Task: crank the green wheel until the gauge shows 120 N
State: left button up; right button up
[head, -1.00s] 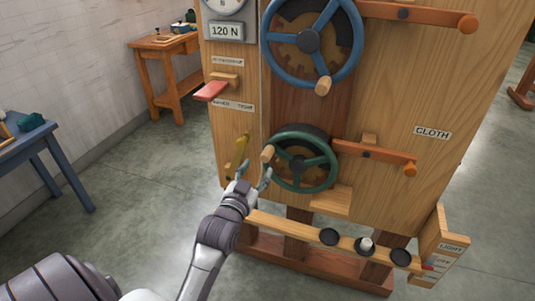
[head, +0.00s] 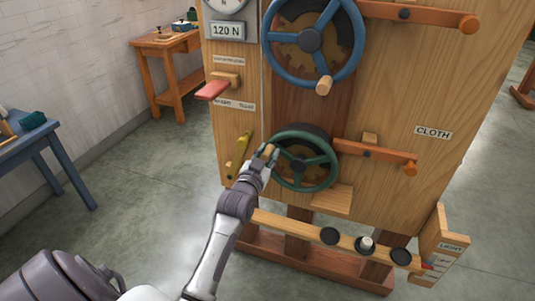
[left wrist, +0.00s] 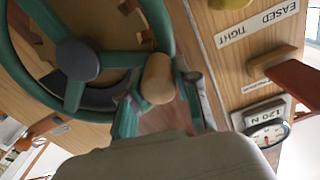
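The green wheel (head: 304,160) is on the lower part of the wooden machine, with a wooden crank knob (head: 269,151) at its left rim. In the left wrist view, the wheel (left wrist: 160,25) and its knob (left wrist: 158,78) are close up. My left gripper (head: 267,158) is at the knob. Its fingers (left wrist: 160,100) are on either side of the knob, seemingly open with small gaps. The gauge (head: 226,6) is cut off at the top, above a "120 N" plate (head: 227,31). The gauge also shows in the left wrist view (left wrist: 267,136); its reading is too small to tell. My right gripper is out of view.
A larger blue wheel (head: 312,40) is above the green one. A red lever (head: 212,90) and a yellow lever (head: 238,157) are to the left. Orange bars (head: 375,151) extend right. A blue table (head: 30,140) stands at far left, with clear floor between.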

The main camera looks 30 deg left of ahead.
pick_arm(q)
grip_shut()
jog(key=shift+w+d+r+m+p, duration=0.1)
jog(key=shift+d+r+m+p, duration=0.2)
jog(key=shift+r+m+p, duration=0.55)
jog(key=shift+f, duration=0.35)
jog(key=o, duration=0.6)
grip_release()
